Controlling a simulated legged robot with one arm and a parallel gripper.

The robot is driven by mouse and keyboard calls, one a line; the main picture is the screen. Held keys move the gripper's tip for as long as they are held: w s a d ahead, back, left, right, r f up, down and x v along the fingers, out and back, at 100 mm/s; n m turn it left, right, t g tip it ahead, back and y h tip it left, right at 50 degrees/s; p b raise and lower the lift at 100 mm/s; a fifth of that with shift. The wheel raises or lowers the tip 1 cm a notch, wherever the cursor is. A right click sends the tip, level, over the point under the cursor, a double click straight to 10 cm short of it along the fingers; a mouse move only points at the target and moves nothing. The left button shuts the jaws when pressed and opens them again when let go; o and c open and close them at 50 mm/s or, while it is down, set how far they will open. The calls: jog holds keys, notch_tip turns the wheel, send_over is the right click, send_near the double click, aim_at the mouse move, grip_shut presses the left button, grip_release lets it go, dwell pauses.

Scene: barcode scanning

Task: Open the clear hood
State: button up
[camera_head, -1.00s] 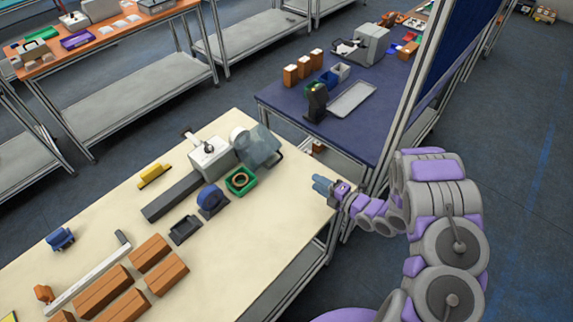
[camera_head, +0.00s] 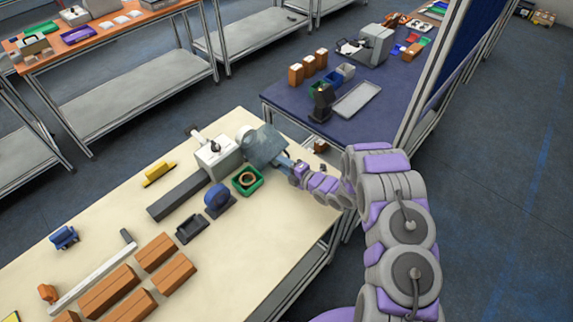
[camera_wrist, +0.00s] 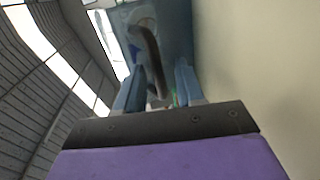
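The clear hood (camera_head: 266,147) is a smoky blue-grey, see-through cover at the right end of the light grey machine on the cream table. In the wrist view the hood (camera_wrist: 178,30) fills the top middle, with a dark curved handle (camera_wrist: 148,48) on it. My gripper (camera_head: 284,162) is at the hood's right edge. In the wrist view my gripper (camera_wrist: 160,82) has its two blue fingers apart, with the handle's lower end showing between them. I cannot tell whether either finger touches the handle.
A blue tape roll (camera_head: 217,198) and a black tray (camera_head: 190,229) lie further left. The cream table's (camera_head: 270,230) right front is bare. A blue-topped table (camera_head: 345,132) stands behind.

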jog(key=shift+a, duration=0.55)
jog(key=shift+d, duration=0.25)
jog(key=shift+w+d, duration=0.1)
jog(key=shift+d, duration=0.75)
jog(key=shift+c, duration=1.1)
jog(key=shift+d+r, duration=0.15)
jog(key=shift+d, duration=0.1)
jog(key=c, duration=0.3)
jog(key=shift+a, duration=0.2)
jog(key=shift+c, duration=0.8)
jog(key=shift+a, duration=0.55)
grip_shut()
jog(key=shift+d, duration=0.1)
